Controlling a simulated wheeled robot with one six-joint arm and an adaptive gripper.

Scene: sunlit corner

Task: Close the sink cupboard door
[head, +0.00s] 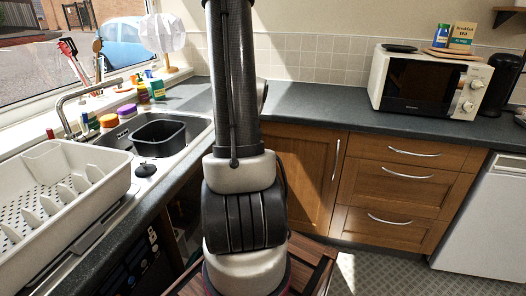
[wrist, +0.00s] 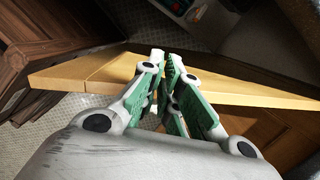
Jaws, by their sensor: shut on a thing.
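The sink cupboard door shows in the wrist view as a long pale wooden edge (wrist: 95,75) running across the picture. It stands open. My gripper (wrist: 164,62) is shut on this edge, with its green-padded fingers close together around it. In the head view my arm stands in the middle and hides my gripper and most of the door. The sink cupboard opening (head: 190,218) shows under the counter at left, with pale items inside.
The counter with the black basin (head: 159,137) and white dish rack (head: 62,195) runs along the left. Wooden drawers (head: 400,193) and a white appliance (head: 485,220) stand at right. Patterned floor (head: 385,275) is clear in front of the drawers.

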